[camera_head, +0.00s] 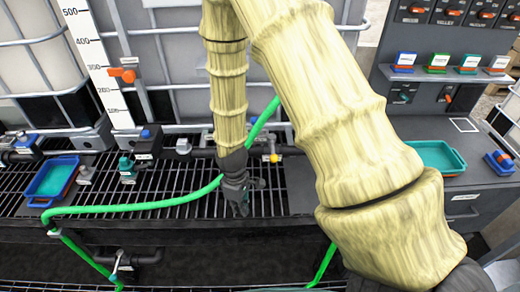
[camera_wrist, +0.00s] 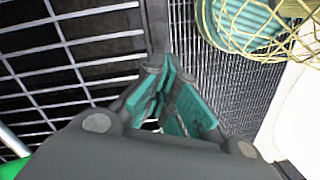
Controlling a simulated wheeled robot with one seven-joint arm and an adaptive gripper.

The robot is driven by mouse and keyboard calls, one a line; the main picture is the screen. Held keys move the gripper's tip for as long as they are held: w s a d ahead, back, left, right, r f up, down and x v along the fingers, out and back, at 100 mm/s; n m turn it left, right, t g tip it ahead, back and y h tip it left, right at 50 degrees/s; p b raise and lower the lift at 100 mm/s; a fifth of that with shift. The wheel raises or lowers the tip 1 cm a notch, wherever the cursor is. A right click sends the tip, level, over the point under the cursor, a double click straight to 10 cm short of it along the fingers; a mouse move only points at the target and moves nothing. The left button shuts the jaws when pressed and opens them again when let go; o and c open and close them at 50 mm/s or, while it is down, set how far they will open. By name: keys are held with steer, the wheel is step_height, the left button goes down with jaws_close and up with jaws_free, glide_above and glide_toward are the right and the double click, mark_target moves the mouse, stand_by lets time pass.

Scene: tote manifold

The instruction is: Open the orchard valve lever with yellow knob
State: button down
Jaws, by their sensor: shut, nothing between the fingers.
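A small yellow knob (camera_head: 275,157) shows on a valve fitting on the dark pipe, just right of my forearm at the back of the grate. Its label cannot be read, and the lever's position is hard to tell. My gripper (camera_head: 240,208) points down over the black grate, in front and to the left of the knob, apart from it. In the wrist view my gripper (camera_wrist: 165,88) shows its teal finger pads together and empty. The knob cannot be made out in the wrist view.
A green hose (camera_head: 140,207) crosses the grate (camera_head: 160,185) beside my gripper. A blue-rimmed tray (camera_head: 35,196) lies left; a teal tray (camera_head: 461,160) lies right. White caged tanks (camera_head: 185,60) stand behind. A yellow wire basket (camera_wrist: 240,48) shows in the wrist view.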

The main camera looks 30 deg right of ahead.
mark_target(273, 148)
steer(key=w+d+r+n+h, duration=0.1)
steer(key=w+d+r+n, duration=0.15)
steer(key=r, duration=0.55)
steer(key=w+d+r+n+h, duration=0.1)
steer(key=w+d+r, duration=0.1)
steer(key=w+r, duration=0.35)
steer(key=w+d+r+n+h, duration=0.1)
steer(key=w+d+r, duration=0.1)
steer(key=r, duration=0.7)
steer(key=s+d+f+p, duration=0.3)
steer(key=d+f+p, duration=0.1)
steer(key=f, duration=0.4)
steer(key=shift+s+d+f+y+p, duration=0.2)
steer(key=shift+s+d+y+p, duration=0.1)
steer(key=shift+d, duration=0.4)
steer(key=shift+n, duration=0.25)
